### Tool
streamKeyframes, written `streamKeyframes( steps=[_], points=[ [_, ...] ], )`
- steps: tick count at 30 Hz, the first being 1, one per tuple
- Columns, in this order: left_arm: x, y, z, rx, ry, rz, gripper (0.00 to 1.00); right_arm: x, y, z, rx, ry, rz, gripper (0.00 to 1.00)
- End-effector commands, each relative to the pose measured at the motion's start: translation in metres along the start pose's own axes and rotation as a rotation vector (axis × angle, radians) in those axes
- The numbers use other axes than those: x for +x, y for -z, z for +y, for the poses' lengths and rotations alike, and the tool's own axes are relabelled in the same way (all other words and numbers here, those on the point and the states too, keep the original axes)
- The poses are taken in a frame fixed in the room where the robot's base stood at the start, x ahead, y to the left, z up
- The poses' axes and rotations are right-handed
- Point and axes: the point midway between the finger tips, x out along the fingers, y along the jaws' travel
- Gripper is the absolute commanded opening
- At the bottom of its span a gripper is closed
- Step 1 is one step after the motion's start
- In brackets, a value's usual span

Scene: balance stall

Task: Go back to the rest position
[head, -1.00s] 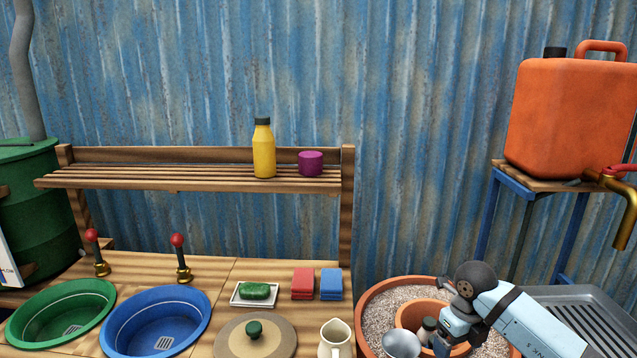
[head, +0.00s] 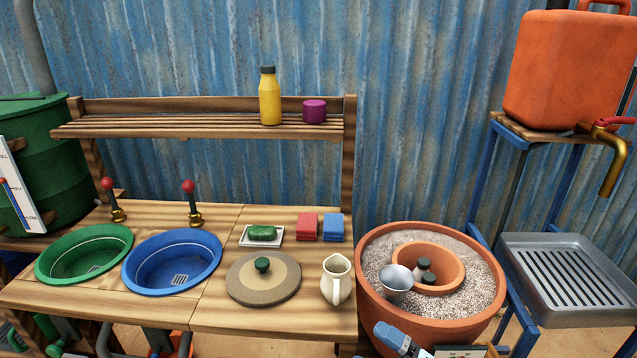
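Part of my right gripper (head: 393,337) shows at the bottom edge of the head view, just in front of the big clay pot (head: 372,292). One blue-grey finger and a bit of the body behind it are visible; the rest is cut off by the frame, so its opening cannot be told. I see nothing held in the visible part. My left gripper is not in view.
A cream jug (head: 337,281) and round lid (head: 262,283) stand on the wooden counter (head: 222,316). A metal draining tray (head: 575,314) is at right.

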Motion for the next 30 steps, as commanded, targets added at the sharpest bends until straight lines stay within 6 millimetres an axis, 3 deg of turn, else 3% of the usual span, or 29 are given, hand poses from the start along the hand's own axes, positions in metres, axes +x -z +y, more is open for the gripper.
streamKeyframes(
  steps=[3,8,12,17,30],
  points=[
    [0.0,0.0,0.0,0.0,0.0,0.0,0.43,-0.043,-0.013,-0.013,0.333,-0.151,-0.338,0.83],
    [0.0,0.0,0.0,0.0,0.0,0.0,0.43,-0.105,-0.021,-0.053,0.705,-0.212,-0.704,0.83],
    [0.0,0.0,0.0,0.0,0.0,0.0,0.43,-0.151,-0.008,-0.093,0.969,-0.195,-0.936,0.83],
    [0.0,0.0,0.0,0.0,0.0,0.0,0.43,-0.191,0.022,-0.132,1.229,-0.139,-1.13,0.83],
    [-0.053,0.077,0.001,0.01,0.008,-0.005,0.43,-0.173,0.053,-0.05,1.229,-0.127,-1.154,0.83]
  ],
)
